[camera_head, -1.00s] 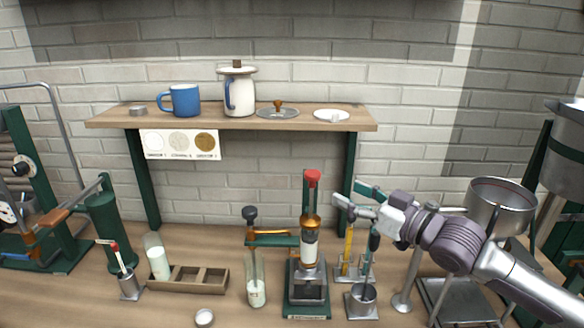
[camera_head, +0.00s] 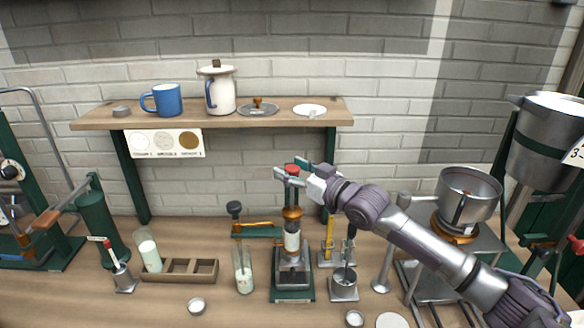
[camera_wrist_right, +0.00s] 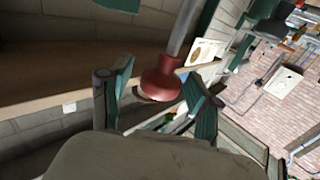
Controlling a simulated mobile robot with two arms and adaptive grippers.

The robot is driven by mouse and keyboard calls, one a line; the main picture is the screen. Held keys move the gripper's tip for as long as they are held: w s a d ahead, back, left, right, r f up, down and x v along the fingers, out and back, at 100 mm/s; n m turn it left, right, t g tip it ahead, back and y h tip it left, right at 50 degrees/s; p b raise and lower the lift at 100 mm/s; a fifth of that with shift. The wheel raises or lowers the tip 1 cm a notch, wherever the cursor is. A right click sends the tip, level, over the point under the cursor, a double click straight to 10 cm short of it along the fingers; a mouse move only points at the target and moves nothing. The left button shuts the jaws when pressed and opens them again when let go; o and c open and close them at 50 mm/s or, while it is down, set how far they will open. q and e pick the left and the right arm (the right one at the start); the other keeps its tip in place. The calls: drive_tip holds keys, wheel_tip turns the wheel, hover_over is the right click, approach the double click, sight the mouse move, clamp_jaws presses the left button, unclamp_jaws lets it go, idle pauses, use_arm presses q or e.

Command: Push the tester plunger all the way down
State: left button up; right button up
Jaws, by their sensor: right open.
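The tester stands on the bench with a green base (camera_head: 293,296), an upright body and a brass collar (camera_head: 292,212). Its plunger has a red knob (camera_head: 291,169) at the top, well above the collar. My right gripper (camera_head: 288,172) is open at the height of the red knob. In the right wrist view the red knob (camera_wrist_right: 160,82) is between the two spread fingers (camera_wrist_right: 158,95); I cannot tell whether either touches it. My left gripper is not in view.
A shelf (camera_head: 90,122) with a blue mug (camera_head: 167,101) and a white pot (camera_head: 222,92) is behind the tester. A glass tube (camera_head: 243,274) stands left of it, a metal cup (camera_head: 343,282) right. A wooden rack (camera_head: 200,279) lies further left.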

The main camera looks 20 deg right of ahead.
drive_tip(key=shift+c, duration=0.2)
drive_tip(key=shift+s, duration=0.1)
drive_tip(key=c, duration=0.5)
clamp_jaws()
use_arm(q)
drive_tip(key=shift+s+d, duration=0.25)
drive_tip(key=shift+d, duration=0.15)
